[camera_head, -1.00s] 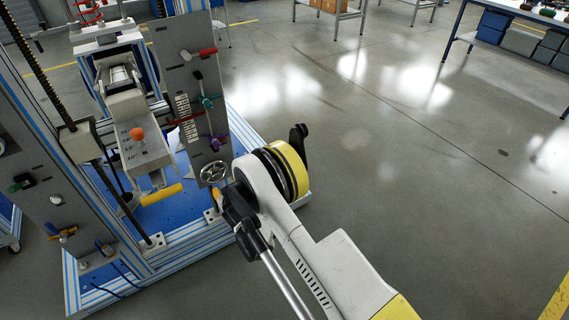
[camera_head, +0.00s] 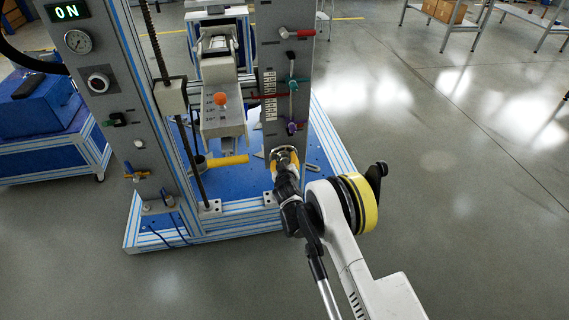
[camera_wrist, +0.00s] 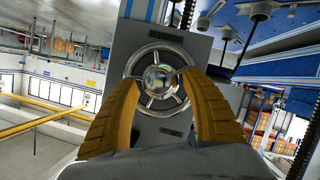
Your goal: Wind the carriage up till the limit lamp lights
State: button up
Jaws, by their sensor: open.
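The handwheel (camera_wrist: 157,50) is a metal spoked wheel with a shiny hub, on a grey panel in the wrist view. My gripper (camera_wrist: 159,82) is open, its two yellow fingers on the left and right of the hub; contact with the wheel cannot be told. In the head view my gripper (camera_head: 284,162) is at the foot of the right-hand panel and hides most of the wheel. What looks like the carriage (camera_head: 224,122), a pale block with an orange ball, sits beside the dark vertical screw (camera_head: 158,45). I cannot pick out a limit lamp.
The left panel (camera_head: 110,108) carries a green ON display (camera_head: 70,12), a gauge (camera_head: 78,41) and a knob (camera_head: 98,80). Red, green and purple handles are on the right panel (camera_head: 268,60). A blue cart (camera_head: 45,150) stands left.

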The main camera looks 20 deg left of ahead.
jog(key=shift+w, duration=0.1)
jog(key=c, duration=1.2)
jog(key=m+g+y, duration=0.1)
jog(key=m+y, duration=0.1)
jog(key=m, duration=0.1)
jog(key=shift+w+d+m, duration=0.1)
jog(key=shift+d+m, duration=0.05)
jog(key=shift+m, duration=0.25)
jog(key=shift+m+g+y, duration=0.7)
jog(key=shift+m+y, duration=0.2)
jog(key=shift+m, duration=0.3)
